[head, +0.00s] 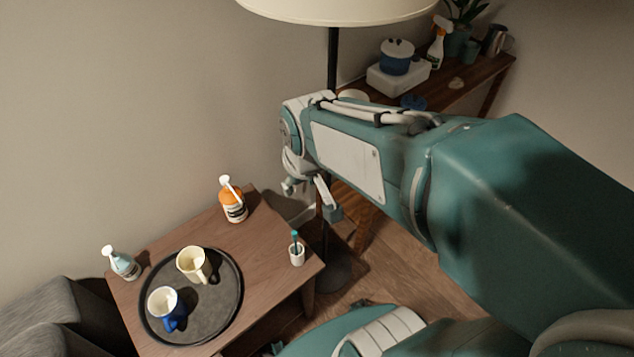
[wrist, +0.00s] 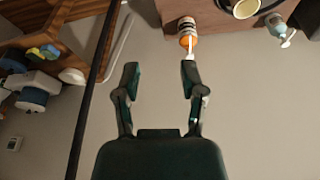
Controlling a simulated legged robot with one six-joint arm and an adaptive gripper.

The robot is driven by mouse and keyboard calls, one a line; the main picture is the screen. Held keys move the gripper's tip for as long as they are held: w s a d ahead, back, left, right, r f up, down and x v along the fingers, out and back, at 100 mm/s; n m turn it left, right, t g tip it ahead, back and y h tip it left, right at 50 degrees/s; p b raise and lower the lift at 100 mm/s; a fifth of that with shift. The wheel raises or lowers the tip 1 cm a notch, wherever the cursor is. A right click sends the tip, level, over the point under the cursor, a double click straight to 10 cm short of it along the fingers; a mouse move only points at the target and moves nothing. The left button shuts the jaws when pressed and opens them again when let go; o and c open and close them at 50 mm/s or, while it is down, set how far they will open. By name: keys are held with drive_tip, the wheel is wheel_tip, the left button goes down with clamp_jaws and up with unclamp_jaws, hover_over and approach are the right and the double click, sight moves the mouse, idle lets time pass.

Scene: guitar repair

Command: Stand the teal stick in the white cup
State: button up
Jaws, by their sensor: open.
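The white cup (head: 297,256) stands upright near the right corner of the small wooden table in the head view. The teal stick (head: 294,236) stands in it, its upper end showing above the rim and its lower part hidden inside. My gripper (head: 312,198) hangs in the air above and beyond the cup, apart from both. In the wrist view my gripper (wrist: 160,75) is open, with nothing between its fingers. I cannot make out the white cup or the stick in that view.
The table (head: 265,285) also holds an orange bottle (head: 232,207), a pale-blue bottle (head: 124,265) and a dark round tray (head: 213,309) with a cream mug (head: 194,265) and a blue-white mug (head: 166,308). A lamp pole (head: 332,60) stands behind my arm; a shelf (head: 470,85) is beyond.

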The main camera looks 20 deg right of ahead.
drive_tip(key=s+r+m+t, duration=0.1)
drive_tip(key=s+r+t, duration=0.1)
drive_tip(key=s+r, duration=0.4)
drive_tip(key=shift+s+r, duration=0.25)
drive_tip(key=shift+s, duration=0.85)
